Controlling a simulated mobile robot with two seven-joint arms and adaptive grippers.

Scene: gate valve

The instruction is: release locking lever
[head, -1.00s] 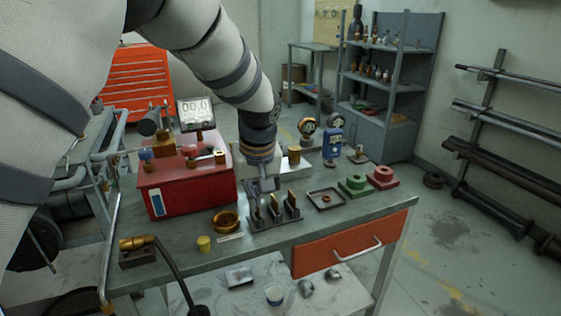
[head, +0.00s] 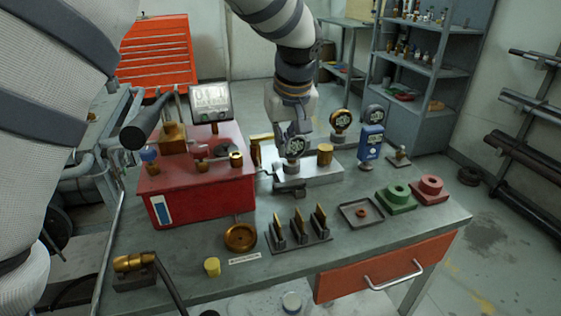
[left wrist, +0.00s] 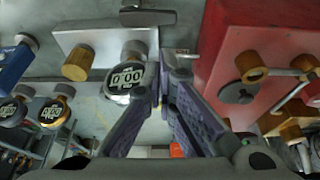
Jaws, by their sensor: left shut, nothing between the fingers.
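My left gripper (head: 292,155) points down above the bench, with its fingers shut and empty, in front of a round gauge at the silver block (head: 318,172). In the left wrist view its fingertips (left wrist: 168,70) are together beside a round digital gauge (left wrist: 127,80). A dark grey lever-like piece (head: 290,188) lies just below the gripper, at the block's near left end; I cannot tell whether they touch. A lever with a thick black handle (head: 145,122) rises over the red box (head: 200,185). I cannot tell which is the locking lever. My right gripper is not in view.
A slotted rack (head: 298,238), brass ring (head: 240,237) and yellow cap (head: 212,267) are near the front. A tray (head: 361,213), green block (head: 396,198) and red block (head: 429,189) stand right. A blue meter (head: 370,142) stands behind. The red box closely borders the gripper's left.

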